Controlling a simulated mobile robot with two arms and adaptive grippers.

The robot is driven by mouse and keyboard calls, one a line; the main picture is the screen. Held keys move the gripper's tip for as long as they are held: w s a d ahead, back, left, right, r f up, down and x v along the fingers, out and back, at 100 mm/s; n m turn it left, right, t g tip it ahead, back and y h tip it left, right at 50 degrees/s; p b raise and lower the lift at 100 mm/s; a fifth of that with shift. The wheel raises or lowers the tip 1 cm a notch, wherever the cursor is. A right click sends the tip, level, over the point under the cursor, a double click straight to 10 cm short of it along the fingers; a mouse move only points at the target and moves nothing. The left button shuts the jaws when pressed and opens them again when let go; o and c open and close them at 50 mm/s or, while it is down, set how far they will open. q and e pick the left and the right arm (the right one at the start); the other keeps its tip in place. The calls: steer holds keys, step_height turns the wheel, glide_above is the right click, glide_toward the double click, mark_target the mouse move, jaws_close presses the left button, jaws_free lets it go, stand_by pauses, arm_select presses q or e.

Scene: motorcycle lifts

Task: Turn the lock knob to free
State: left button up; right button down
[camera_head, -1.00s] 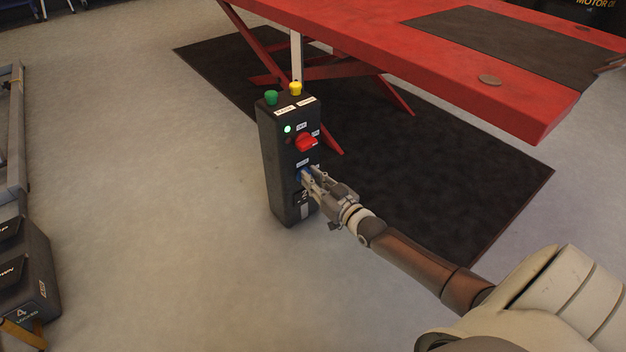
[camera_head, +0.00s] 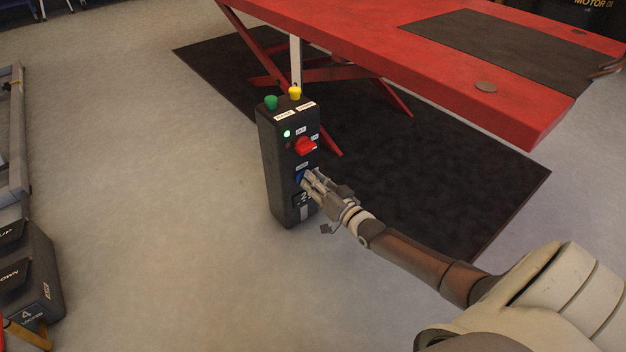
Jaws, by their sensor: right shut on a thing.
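A black control post (camera_head: 283,170) stands on the floor beside the red lift. A red knob (camera_head: 305,146) sits on its upper front face. A blue knob (camera_head: 299,179) sits below it, mostly hidden by my fingers. The small labels by the knobs are too small to read, so I cannot tell what position the blue knob points to. My right gripper (camera_head: 307,180) is shut on the blue knob, reaching in from the lower right. My left gripper is not in view.
The post has a green button (camera_head: 271,102) and a yellow button (camera_head: 295,92) on top, and a lit green lamp (camera_head: 287,134). The red lift table (camera_head: 480,85) stands behind over a black mat (camera_head: 450,190). Another control box (camera_head: 38,270) is at the lower left. The floor between is clear.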

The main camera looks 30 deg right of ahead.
steer(key=m, duration=0.4)
steer(key=m+b, duration=0.1)
steer(key=m, duration=0.3)
steer(key=f+m, duration=0.1)
steer(key=m, duration=0.3)
steer(key=shift+d+f+m, duration=0.1)
steer(key=shift+d+m, duration=0.2)
steer(key=shift+d, duration=0.1)
stand_by(0.3)
steer(key=c, duration=1.4)
jaws_free()
steer(key=shift+s, duration=0.1)
steer(key=s, duration=0.7)
steer(key=s+d, duration=0.1)
steer(key=s, duration=0.3)
steer(key=shift+s, duration=0.35)
